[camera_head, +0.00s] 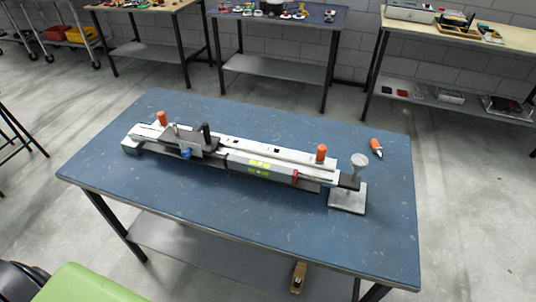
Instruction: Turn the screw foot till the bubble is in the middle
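A long white and grey beam device (230,150) lies across the blue-topped table. Yellow-green strips (259,163) on its near side look like level vials; any bubble is too small to make out. At its right end, a grey round disc (359,159) on a thin stem, which looks like the screw foot, stands above a grey square plate (347,203). I cannot tell whether the stem touches the plate. Neither of my grippers shows in the head view.
The blue table (130,195) is mostly clear around the device. A small orange and white item (376,147) lies near its right edge. Orange knobs (321,152) stand up from the beam. A green surface (85,285) is at the lower left. Laden benches stand behind.

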